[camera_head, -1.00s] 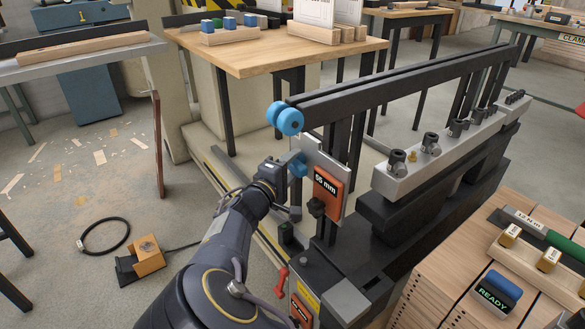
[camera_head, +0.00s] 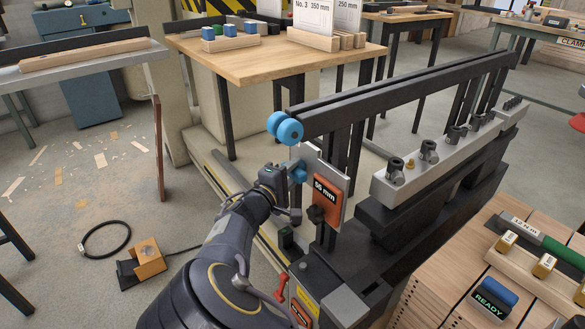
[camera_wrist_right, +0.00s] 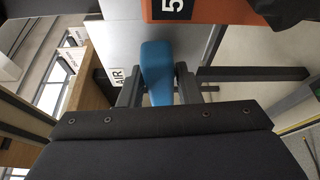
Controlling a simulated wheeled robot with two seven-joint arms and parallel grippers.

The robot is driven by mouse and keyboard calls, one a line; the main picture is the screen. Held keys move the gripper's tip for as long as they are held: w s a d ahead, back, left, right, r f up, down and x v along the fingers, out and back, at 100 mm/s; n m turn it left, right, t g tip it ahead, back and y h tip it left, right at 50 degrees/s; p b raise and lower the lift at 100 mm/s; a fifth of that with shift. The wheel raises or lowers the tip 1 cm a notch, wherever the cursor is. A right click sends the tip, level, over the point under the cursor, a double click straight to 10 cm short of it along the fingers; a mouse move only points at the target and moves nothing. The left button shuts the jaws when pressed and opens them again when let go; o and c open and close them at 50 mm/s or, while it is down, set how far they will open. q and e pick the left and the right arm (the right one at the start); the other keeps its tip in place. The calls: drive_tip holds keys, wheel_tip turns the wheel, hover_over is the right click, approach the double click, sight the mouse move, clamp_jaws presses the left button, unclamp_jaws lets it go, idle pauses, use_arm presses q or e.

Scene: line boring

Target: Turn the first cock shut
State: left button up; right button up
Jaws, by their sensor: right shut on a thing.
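A blue cock handle (camera_head: 299,171) sits at the edge of a grey plate on the near end of the dark machine. My right gripper (camera_head: 288,176) is at this handle, coming from the left. In the right wrist view the blue handle (camera_wrist_right: 157,70) stands between the two fingers of my right gripper (camera_wrist_right: 158,87), which is shut on it. A small label reading AIR (camera_wrist_right: 118,76) is on the grey plate beside it. My wrist hides the handle's lower part. My left gripper is in neither view.
An orange 55 mm sign (camera_head: 327,190) is close right of the handle. Blue rollers (camera_head: 288,128) stick out above it. A red lever (camera_head: 282,288) is below, near my forearm.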

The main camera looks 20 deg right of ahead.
drive_tip(key=n+g+p, duration=0.1)
drive_tip(key=n+p, duration=0.1)
drive_tip(key=p, duration=0.2)
drive_tip(key=r+n+p, duration=0.1)
drive_tip(key=p, duration=0.3)
drive_tip(key=n+g+y+p, duration=0.1)
drive_tip(key=n+p, duration=0.1)
drive_tip(key=p, duration=0.2)
drive_tip(key=shift+w+r+n+g, duration=0.1)
drive_tip(key=shift+r+n+g, duration=0.15)
drive_tip(key=shift+n+g, duration=0.05)
drive_tip(key=n+g+p, duration=0.1)
drive_tip(key=p, duration=0.1)
drive_tip(key=n+g+p, duration=0.1)
drive_tip(key=n+p, duration=0.1)
drive_tip(key=p, duration=0.1)
drive_tip(key=n+g+p, duration=0.1)
drive_tip(key=p, duration=0.2)
drive_tip(key=shift+w+a, duration=0.1)
drive_tip(key=shift+w, duration=0.15)
drive_tip(key=shift+w+a+f+n+g+h+p, duration=0.15)
drive_tip(key=shift+n+g+p, duration=0.25)
drive_tip(key=shift+n+p, duration=0.3)
drive_tip(key=shift+d+f+n+g+h+p, duration=0.15)
drive_tip(key=shift+n+g+p, duration=0.3)
drive_tip(key=shift+n, duration=0.35)
drive_tip(key=shift+a, duration=0.1)
drive_tip(key=o, duration=0.8)
drive_tip(key=shift+r, duration=0.1)
drive_tip(key=shift+v, duration=3.9)
